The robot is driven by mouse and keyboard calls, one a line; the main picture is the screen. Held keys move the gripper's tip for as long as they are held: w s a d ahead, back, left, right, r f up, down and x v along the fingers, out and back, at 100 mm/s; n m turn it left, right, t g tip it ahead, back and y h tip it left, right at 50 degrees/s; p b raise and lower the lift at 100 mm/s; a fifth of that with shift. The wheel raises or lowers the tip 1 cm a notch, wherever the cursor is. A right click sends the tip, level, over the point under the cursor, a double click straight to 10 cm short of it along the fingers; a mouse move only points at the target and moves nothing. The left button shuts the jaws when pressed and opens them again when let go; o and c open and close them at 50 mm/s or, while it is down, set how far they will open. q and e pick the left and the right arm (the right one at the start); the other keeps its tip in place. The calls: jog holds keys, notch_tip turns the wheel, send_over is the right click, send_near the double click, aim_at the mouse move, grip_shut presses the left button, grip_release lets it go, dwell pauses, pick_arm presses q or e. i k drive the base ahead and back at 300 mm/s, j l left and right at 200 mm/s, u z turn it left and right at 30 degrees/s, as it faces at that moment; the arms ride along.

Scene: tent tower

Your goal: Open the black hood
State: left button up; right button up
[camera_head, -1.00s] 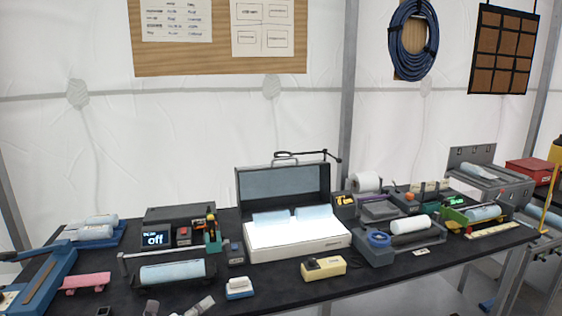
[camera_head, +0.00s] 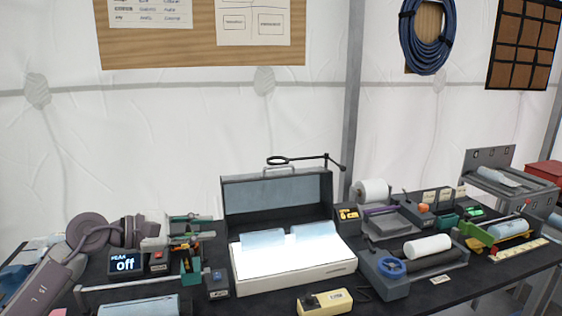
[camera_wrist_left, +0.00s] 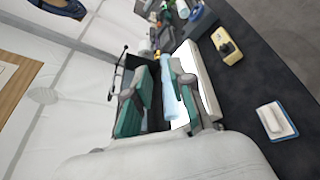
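The black hood (camera_head: 276,195) is the dark lid of a white light box (camera_head: 300,281) on the table. It stands upright at the back, tilted open, with a handle on top. Two pale blue rolls lie on the bright panel below it. My left gripper (camera_head: 206,229) comes in from the left, just left of the box, its fingers apart and empty. In the left wrist view, the open fingers with teal pads (camera_wrist_left: 154,88) frame part of the box and a pale roll; I cannot tell whether they touch anything. My right gripper is not in view.
A display reading "off" (camera_head: 125,263) and small tools stand left of the box. A yellow device (camera_head: 325,302) lies in front. A white roll (camera_head: 370,191) and a grey device with a blue ring (camera_head: 391,267) stand to the right.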

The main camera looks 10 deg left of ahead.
aim_at(316, 191)
jog(key=i, duration=1.25)
